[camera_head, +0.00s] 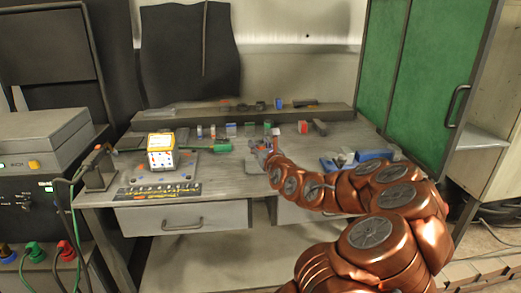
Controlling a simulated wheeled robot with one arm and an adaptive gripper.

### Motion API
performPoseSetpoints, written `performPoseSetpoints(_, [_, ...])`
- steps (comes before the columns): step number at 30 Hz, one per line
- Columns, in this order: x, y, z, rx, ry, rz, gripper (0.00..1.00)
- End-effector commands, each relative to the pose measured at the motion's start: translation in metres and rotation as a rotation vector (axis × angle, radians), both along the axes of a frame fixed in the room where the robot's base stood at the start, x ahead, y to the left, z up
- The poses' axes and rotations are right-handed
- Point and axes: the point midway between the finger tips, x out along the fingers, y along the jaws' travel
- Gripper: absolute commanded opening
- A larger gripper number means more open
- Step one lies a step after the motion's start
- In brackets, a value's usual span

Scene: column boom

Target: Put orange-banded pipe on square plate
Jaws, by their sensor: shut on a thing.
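My copper-coloured arm reaches in from the lower right. My gripper (264,148) is small and grey in this view, low over the middle of the workbench (232,178). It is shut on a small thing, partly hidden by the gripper.
Several small coloured blocks line the back ledge (240,116). Blue and white items (365,156) lie right of my gripper. A green cabinet (420,70) bounds the right.

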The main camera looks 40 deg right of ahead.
Motion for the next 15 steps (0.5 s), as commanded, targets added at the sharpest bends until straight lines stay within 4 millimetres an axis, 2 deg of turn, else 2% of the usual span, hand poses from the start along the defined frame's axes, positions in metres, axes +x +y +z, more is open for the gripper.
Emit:
performPoseSetpoints(6, [0.016,-0.017,-0.003,-0.001,0.004,0.002,0.0])
performPoseSetpoints(15, [0.022,-0.026,-0.004,-0.001,0.002,0.0,0.0])
